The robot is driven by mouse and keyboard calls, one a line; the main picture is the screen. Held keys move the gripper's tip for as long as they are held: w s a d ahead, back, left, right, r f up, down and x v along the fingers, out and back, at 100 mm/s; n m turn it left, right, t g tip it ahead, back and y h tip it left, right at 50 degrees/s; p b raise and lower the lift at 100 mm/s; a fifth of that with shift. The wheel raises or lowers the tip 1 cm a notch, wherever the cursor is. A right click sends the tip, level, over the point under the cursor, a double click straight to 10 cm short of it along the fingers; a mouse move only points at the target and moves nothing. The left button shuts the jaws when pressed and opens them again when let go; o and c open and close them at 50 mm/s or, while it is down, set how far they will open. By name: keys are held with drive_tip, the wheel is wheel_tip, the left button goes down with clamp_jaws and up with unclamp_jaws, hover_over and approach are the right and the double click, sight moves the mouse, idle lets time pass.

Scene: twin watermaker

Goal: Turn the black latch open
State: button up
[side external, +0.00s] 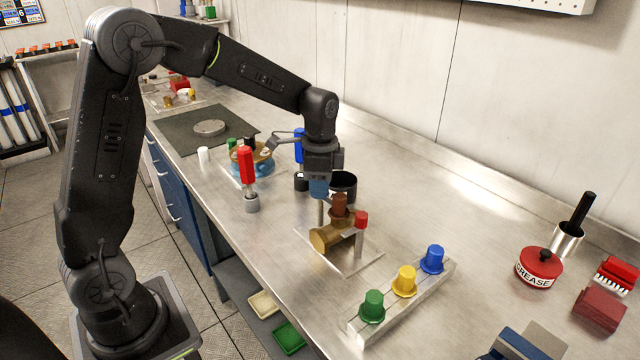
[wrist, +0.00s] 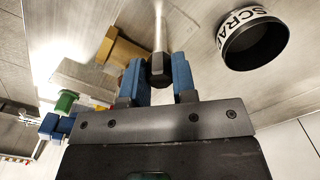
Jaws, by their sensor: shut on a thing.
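My gripper (side external: 319,187) is above the brass fitting (side external: 331,234) on its pale plate, fingers pointing down. In the wrist view its blue fingers (wrist: 158,82) are shut on a black faceted knob (wrist: 157,66), which I take to be the black latch. A thin metal shaft (wrist: 160,28) runs from the knob; it shows below the fingers in the side view (side external: 320,214). The knob is hidden by the fingers in the side view. The latch's turn angle cannot be told. The brass fitting also shows in the wrist view (wrist: 124,50).
A red-topped post (side external: 361,219) stands right of the fitting. A black scrap cup (side external: 343,185) is close behind my gripper and shows in the wrist view (wrist: 255,42). A red-handled tool (side external: 246,164) stands to the left. A rack with coloured knobs (side external: 403,305) lies in front.

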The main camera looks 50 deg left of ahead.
drive_tip(key=n, duration=0.4)
drive_tip(key=shift+n, duration=0.4)
drive_tip(key=n, duration=0.4)
drive_tip(key=shift+n, duration=0.3)
drive_tip(key=n, duration=0.4)
drive_tip(key=shift+r+n, duration=0.1)
drive_tip(key=shift+n, duration=2)
drive_tip(key=o, duration=0.9)
wheel_tip(320, 180, up, 14)
drive_tip(key=shift+f, duration=0.15)
